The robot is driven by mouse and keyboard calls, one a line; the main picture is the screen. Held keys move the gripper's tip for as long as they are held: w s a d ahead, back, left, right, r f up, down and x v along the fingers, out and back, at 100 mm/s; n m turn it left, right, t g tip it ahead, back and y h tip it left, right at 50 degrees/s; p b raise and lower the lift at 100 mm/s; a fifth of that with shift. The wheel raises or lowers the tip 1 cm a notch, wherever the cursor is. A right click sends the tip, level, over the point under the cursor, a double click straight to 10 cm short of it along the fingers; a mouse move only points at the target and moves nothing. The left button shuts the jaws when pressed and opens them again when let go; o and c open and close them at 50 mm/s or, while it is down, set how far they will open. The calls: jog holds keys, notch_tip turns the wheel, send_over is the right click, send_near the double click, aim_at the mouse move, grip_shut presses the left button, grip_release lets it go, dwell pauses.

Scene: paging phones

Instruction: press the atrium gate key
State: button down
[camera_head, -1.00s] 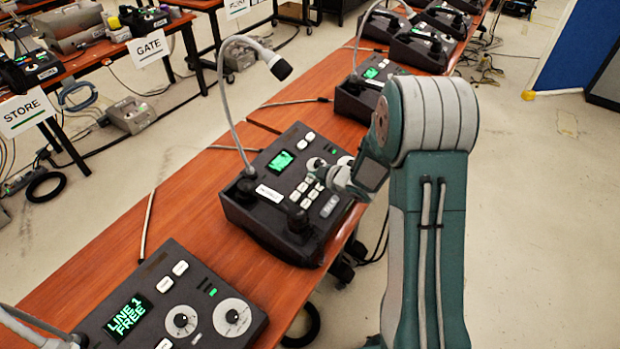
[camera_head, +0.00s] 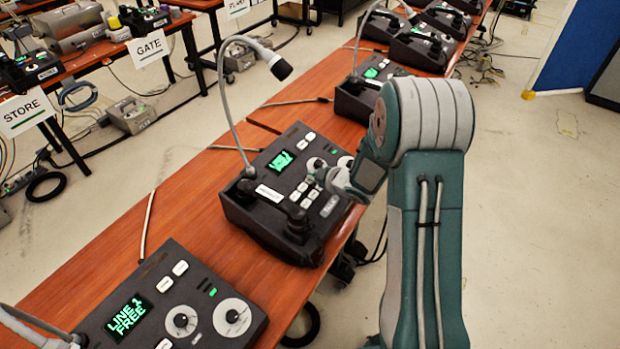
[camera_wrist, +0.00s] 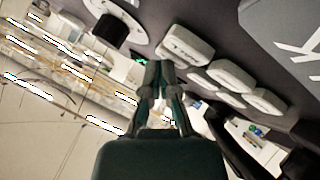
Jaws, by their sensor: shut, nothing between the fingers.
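The paging phone (camera_head: 265,220) in the middle of the near bench is a dark console with a green screen (camera_head: 282,162), a gooseneck microphone and white keys. My gripper (camera_head: 320,175) reaches over its key block from the right. In the wrist view my gripper (camera_wrist: 159,72) is shut and empty, its tips close beside a white key (camera_wrist: 186,45). I cannot tell whether they touch it. More white keys (camera_wrist: 231,76) lie to the right of the tips. The key labels are too small or blurred to read, so I cannot tell which is the atrium gate key.
Another phone (camera_head: 225,335) at the front left shows "LINE 1 FREE". More phones (camera_head: 415,50) stand farther along the bench. The gooseneck (camera_head: 222,95) rises left of my gripper. A black knob (camera_wrist: 111,29) sits left of the tips. Signs read GATE (camera_head: 149,47) and STORE (camera_head: 26,111).

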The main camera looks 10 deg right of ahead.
jog(key=shift+r, duration=0.1)
dwell(0.3)
jog(key=shift+s+d+r, duration=0.1)
jog(key=shift+r, duration=0.25)
jog(key=shift+s+d+r, duration=0.15)
jog(key=shift+d+r, duration=0.05)
jog(key=shift+r, duration=0.75)
jog(key=shift+s+d+r, duration=0.15)
jog(key=shift+s+r, duration=0.05)
jog(key=shift+r, duration=0.8)
jog(key=shift+s+d+r, duration=0.15)
jog(key=shift+d+r, duration=0.05)
jog(key=shift+r, duration=0.75)
